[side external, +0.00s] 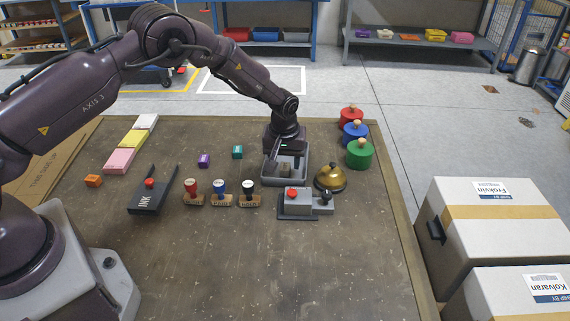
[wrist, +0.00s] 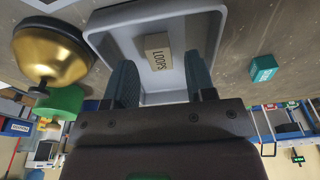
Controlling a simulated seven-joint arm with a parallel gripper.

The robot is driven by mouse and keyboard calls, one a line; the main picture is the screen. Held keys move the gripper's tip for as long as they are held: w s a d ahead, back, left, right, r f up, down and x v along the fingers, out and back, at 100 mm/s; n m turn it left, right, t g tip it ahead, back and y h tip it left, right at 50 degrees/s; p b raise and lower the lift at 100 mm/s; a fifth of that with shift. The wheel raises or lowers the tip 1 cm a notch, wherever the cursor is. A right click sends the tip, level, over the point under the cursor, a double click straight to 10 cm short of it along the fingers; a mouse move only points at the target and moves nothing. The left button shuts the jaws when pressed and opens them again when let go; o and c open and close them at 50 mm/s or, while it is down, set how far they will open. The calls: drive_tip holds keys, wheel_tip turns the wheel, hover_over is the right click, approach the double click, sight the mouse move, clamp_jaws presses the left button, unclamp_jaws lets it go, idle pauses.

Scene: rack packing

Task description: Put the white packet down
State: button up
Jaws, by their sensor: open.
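A small pale packet (wrist: 158,53) marked "LOOPS" lies on the floor of a grey tray (wrist: 217,40) in the wrist view. I take it for the white packet, though it looks more beige here. The same grey tray (side external: 270,181) stands on the table's middle in the side view. My gripper (side external: 285,157) points down into it. In the wrist view my gripper (wrist: 161,82) has its two dark fingers spread wide, with empty space between them and the packet just beyond, apart from both fingers. In the side view the packet is mostly hidden by the gripper.
A brass bell (side external: 330,178) stands close right of the tray. A grey device (side external: 295,203) with a red button is in front, and stamps (side external: 220,192) stand left. Round red, blue and green pots (side external: 358,154) stand at the right edge. The table's front is clear.

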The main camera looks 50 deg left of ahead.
wheel_tip(320, 180, up, 10)
drive_tip(key=s+d, duration=0.1)
drive_tip(key=s+r+m+t+h, duration=0.1)
drive_tip(key=s+r+m, duration=0.1)
drive_tip(key=s+r, duration=0.65)
drive_tip(key=s+r+m+t, duration=0.15)
drive_tip(key=s+r, duration=0.35)
drive_tip(key=r, duration=0.6)
drive_tip(key=s+r+m+t, duration=0.1)
drive_tip(key=s+m, duration=0.1)
drive_tip(key=s, duration=0.7)
drive_tip(key=s+d+r+m, duration=0.1)
drive_tip(key=s+m, duration=0.1)
drive_tip(key=s, duration=0.8)
drive_tip(key=shift+r+m+t, duration=0.35)
